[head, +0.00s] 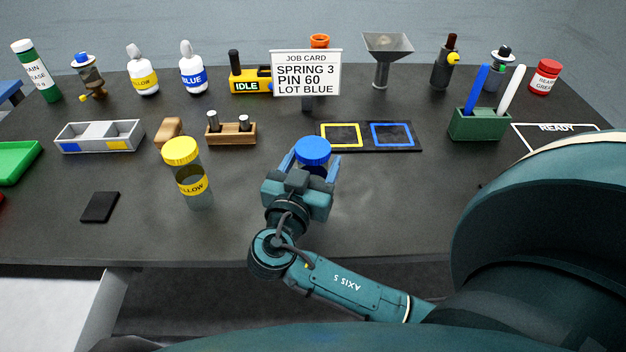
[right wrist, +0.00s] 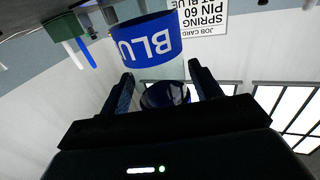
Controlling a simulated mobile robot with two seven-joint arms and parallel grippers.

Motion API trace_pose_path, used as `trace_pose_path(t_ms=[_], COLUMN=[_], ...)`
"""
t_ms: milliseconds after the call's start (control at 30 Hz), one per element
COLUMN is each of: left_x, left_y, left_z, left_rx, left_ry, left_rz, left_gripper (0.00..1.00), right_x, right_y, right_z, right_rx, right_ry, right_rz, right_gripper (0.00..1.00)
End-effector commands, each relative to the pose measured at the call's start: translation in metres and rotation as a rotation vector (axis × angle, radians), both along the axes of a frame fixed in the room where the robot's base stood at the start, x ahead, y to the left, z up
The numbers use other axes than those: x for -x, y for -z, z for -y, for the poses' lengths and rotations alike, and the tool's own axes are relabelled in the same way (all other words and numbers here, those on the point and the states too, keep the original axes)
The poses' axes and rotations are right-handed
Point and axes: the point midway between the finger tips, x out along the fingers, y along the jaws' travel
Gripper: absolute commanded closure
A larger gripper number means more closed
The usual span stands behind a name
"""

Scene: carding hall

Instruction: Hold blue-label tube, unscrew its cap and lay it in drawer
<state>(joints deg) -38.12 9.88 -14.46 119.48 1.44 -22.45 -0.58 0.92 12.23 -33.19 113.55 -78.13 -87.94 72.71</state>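The blue-capped tube (head: 313,150) stands on the dark table near its middle, partly hidden behind my right gripper (head: 311,160). The gripper's fingers are on either side of it, apart from each other, with slight gaps showing. In the right wrist view the tube's blue label (right wrist: 148,40) shows beyond the fingers, and a dark blue round part (right wrist: 164,95) lies between them. My right gripper (right wrist: 162,85) looks open around the tube. My left gripper is not in view. I cannot make out a drawer for certain; a dark space lies under the table's front edge.
A yellow-capped tube (head: 190,178) stands left of my gripper, with a black pad (head: 100,207) further left. Behind are a two-part tray (head: 100,137), a wooden block (head: 231,132), a mat with yellow and blue squares (head: 369,146) and a job card (head: 306,75).

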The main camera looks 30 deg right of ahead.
Motion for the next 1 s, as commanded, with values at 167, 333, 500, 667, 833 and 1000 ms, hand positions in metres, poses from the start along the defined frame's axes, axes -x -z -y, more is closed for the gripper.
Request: trace_pose_path(t_ms=[167, 333, 500, 667, 833, 1000], left_x=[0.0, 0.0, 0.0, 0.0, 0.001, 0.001], left_y=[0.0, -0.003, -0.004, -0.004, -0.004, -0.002], left_z=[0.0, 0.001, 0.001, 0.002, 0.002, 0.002], left_rx=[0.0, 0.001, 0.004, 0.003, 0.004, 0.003], left_ry=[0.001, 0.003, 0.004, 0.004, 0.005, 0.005], left_rz=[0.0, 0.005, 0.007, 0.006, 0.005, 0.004], left_gripper=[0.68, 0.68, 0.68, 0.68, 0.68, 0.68], right_x=[0.0, 0.0, 0.0, 0.0, 0.0, 0.0], right_y=[0.0, 0.0, 0.0, 0.0, -0.002, -0.021], right_z=[0.0, 0.0, 0.0, 0.0, 0.0, 0.0], right_rx=[0.0, 0.0, 0.0, 0.0, 0.0, -0.004], right_ry=[0.0, 0.0, 0.0, 0.0, 0.0, 0.0], right_rz=[0.0, 0.0, 0.0, 0.001, 0.002, 0.007], right_gripper=[0.52, 0.65, 0.79, 0.87, 0.87, 0.87])
